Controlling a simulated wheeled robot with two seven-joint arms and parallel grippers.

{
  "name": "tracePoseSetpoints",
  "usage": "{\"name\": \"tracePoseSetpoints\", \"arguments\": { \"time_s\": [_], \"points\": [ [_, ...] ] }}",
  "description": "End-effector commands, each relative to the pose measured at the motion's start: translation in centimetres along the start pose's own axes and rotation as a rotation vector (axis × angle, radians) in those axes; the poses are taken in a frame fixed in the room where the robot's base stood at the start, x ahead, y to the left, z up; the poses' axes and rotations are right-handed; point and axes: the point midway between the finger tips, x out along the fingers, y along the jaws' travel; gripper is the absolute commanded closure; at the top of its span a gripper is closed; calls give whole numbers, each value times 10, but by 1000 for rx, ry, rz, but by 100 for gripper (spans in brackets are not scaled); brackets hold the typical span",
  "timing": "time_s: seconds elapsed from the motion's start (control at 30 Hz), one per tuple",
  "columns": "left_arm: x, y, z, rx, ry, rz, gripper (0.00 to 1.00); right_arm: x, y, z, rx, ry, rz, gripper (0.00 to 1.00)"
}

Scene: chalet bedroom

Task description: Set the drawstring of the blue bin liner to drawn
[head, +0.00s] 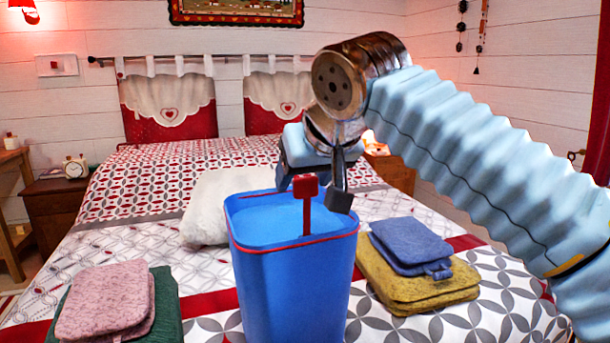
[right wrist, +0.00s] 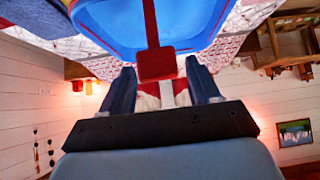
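The blue bin (head: 290,290) stands upright on the bed, with the blue liner (head: 262,222) inside it. The liner's red drawstring (head: 307,215) runs round the rim as a thin red line. A red strap stands up from it and ends in a square red tab (head: 305,186). My right gripper (head: 313,192) is above the bin's rim, open. In the right wrist view, the red tab (right wrist: 157,65) is between the tips of my right gripper (right wrist: 160,72), with a gap on each side. My left gripper is out of view.
Folded yellow (head: 415,285) and blue cloths (head: 410,243) lie right of the bin. Folded pink (head: 105,300) and green cloths (head: 166,305) lie at the left. A white pillow (head: 215,200) lies behind the bin. The space above the bed's left side is free.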

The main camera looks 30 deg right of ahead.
Motion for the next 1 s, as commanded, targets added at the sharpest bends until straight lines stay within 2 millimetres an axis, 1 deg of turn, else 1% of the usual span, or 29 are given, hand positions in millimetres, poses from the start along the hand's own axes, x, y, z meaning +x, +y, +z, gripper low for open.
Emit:
{"name": "tracePoseSetpoints", "arguments": {
  "time_s": [0.3, 0.37, 0.43, 0.57, 0.7, 0.8, 0.9, 1.0],
  "points": [
    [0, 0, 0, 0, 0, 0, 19, 0, 0, 0, 0, -1, 0, 32],
    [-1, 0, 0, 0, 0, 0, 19, -4, 0, 0, 0, 0, 0, 32],
    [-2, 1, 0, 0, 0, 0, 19, -11, 0, -1, 0, 2, -1, 32],
    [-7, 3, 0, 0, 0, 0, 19, -37, 0, -2, 1, 3, -1, 32],
    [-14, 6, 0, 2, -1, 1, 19, -74, 0, -3, 1, 3, -1, 32],
    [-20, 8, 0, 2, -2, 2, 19, -97, 0, -3, 1, 3, -1, 32],
    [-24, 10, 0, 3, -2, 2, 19, -116, 0, -2, 1, 2, -1, 32],
    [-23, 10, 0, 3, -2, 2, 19, -128, 0, -1, 0, 0, -1, 32]
  ]
}}
